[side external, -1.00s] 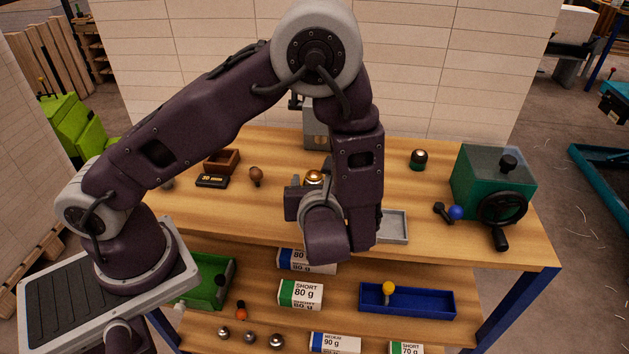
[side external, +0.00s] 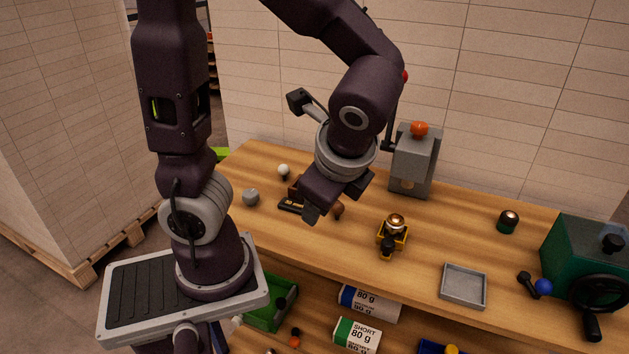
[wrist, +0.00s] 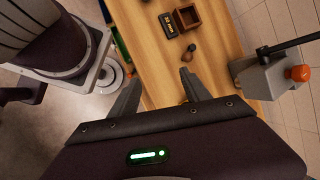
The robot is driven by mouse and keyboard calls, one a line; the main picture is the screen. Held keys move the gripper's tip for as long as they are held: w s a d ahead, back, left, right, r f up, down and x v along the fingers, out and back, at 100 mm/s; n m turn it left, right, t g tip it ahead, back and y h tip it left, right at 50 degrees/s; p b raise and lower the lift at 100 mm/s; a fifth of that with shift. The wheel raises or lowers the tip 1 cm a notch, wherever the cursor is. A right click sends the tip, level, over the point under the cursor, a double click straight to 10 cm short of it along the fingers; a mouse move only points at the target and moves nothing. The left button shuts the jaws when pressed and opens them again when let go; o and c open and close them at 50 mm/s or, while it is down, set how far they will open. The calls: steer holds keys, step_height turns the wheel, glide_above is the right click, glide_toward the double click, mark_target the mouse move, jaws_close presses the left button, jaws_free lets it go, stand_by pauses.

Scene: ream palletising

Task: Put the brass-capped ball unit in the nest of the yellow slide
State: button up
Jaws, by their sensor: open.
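The brass-capped ball unit (side external: 395,221) stands upright on the yellow slide (side external: 400,240) near the middle of the bench in the side view. It appears to sit in the slide's nest, though its lower part is hidden. A black knob is at the slide's front. My gripper (side external: 312,214) is up and to the left of the slide, apart from it. In the wrist view my gripper (wrist: 160,80) is open, with nothing between its fingers. The ball unit and slide do not show in the wrist view.
A brown knob (wrist: 189,52) and a brown wooden box (wrist: 187,15) lie beyond my fingers. A grey press with an orange ball (side external: 419,129) stands behind the slide. A grey tray (side external: 463,286) and a green machine (side external: 585,255) are to the right.

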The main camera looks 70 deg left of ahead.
steer(key=s+d+r+n+t+h, duration=0.3)
steer(key=r+n+h, duration=0.3)
steer(key=n, duration=0.4)
steer(key=shift+s+r+n+t, duration=0.15)
steer(key=shift+s+n+t, duration=0.25)
steer(key=shift+t, duration=0.5)
